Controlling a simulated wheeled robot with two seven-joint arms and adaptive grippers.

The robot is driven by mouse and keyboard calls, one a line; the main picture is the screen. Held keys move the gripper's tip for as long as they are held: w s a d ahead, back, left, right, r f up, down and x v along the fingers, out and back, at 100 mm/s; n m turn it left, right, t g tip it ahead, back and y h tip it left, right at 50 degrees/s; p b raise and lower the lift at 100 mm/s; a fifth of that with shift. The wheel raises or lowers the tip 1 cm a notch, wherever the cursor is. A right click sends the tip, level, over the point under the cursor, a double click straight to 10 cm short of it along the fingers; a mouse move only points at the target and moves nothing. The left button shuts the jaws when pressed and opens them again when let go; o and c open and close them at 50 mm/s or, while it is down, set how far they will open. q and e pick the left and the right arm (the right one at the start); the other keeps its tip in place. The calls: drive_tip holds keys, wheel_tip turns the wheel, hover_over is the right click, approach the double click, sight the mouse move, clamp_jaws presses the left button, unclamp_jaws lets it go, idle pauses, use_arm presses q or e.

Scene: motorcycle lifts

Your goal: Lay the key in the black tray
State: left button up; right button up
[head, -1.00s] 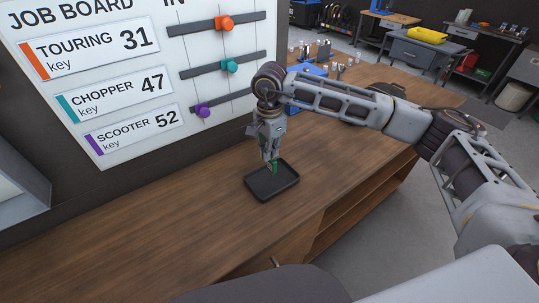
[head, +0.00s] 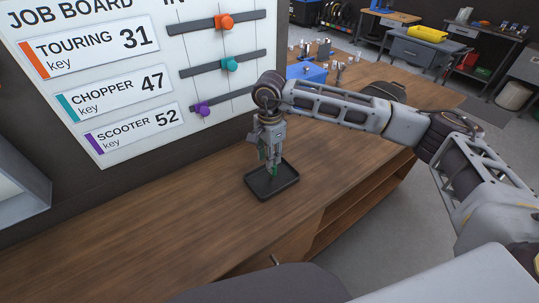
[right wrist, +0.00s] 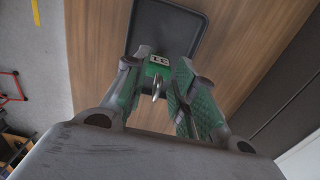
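The black tray (head: 288,186) lies on the wooden bench, and its far part shows in the right wrist view (right wrist: 190,14). My right gripper (head: 269,166) points down over the tray, low and close to its floor. In the right wrist view its green-padded fingers (right wrist: 160,75) stand apart. My left gripper is not in view.
The job board (head: 100,70) stands behind the bench, listing touring 31, chopper 47 and scooter 52. A blue holder (head: 306,72) and small metal items stand farther along the bench. The bench top (head: 150,230) left of the tray is clear.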

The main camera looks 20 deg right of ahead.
drive_tip(key=shift+r, duration=0.1)
idle(0.3)
drive_tip(key=shift+r, duration=0.2)
wheel_tip(320, 180, up, 12)
drive_tip(key=b, duration=0.2)
drive_tip(key=shift+f, duration=0.15)
drive_tip(key=shift+a, duration=0.1)
idle(0.5)
